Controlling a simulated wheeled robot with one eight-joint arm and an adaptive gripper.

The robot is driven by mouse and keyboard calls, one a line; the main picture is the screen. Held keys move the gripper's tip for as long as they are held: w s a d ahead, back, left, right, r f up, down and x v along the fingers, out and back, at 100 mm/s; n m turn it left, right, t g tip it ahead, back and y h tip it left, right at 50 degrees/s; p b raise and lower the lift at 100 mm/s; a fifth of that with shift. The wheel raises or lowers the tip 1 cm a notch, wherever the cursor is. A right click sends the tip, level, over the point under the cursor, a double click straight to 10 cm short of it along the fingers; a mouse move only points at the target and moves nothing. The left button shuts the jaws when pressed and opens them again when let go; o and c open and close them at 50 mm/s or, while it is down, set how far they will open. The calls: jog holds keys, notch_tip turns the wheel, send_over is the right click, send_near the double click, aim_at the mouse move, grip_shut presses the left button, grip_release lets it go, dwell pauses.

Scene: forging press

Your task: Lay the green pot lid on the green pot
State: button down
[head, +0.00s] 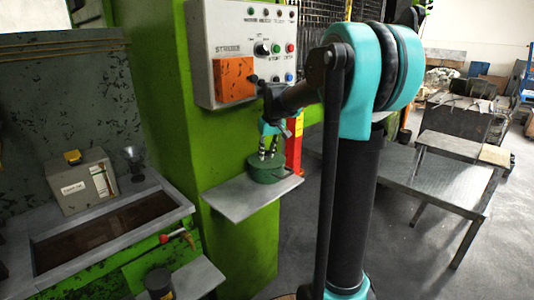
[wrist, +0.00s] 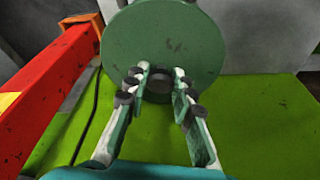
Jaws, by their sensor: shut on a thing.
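The green pot (head: 266,177) stands on a small grey shelf (head: 235,200) fixed to the green press column. The round green pot lid (wrist: 200,40) has a dark knob and fills the upper middle of the wrist view. My gripper (wrist: 161,80) is shut on that knob, one finger on each side. In the head view, my gripper (head: 269,155) points down over the pot, with the lid at the pot's top. I cannot tell whether the lid touches the rim. The lid hides the pot in the wrist view.
A control panel (head: 245,50) with an orange plate hangs above the shelf. A red-orange post (wrist: 45,90) stands close by on the left in the wrist view. A trough (head: 110,230) lies left, and a grey metal table (head: 430,178) stands right.

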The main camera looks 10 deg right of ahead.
aim_at(268, 152)
jog(key=shift+f, duration=0.15)
jog(key=c, duration=1.3)
grip_release()
jog(key=v, duration=0.5)
jog(key=shift+s+d+r, duration=0.1)
jog(key=shift+s+r, duration=0.15)
jog(key=shift+r, duration=0.1)
jog(key=s+d, duration=0.3)
jog(key=s, duration=0.8)
jog(key=s+f+m, duration=0.1)
jog(key=s+f, duration=0.5)
jog(key=f, duration=0.1)
jog(key=s+f+m, duration=0.1)
jog(key=s+f, duration=0.4)
jog(key=f, duration=0.3)
jog(key=s+f+m+t+h, duration=0.1)
jog(key=s+f, duration=0.5)
jog(key=f, duration=0.2)
jog(key=shift+s+d+m, duration=0.25)
jog(key=shift+s+m, duration=0.05)
jog(key=shift+s, duration=0.05)
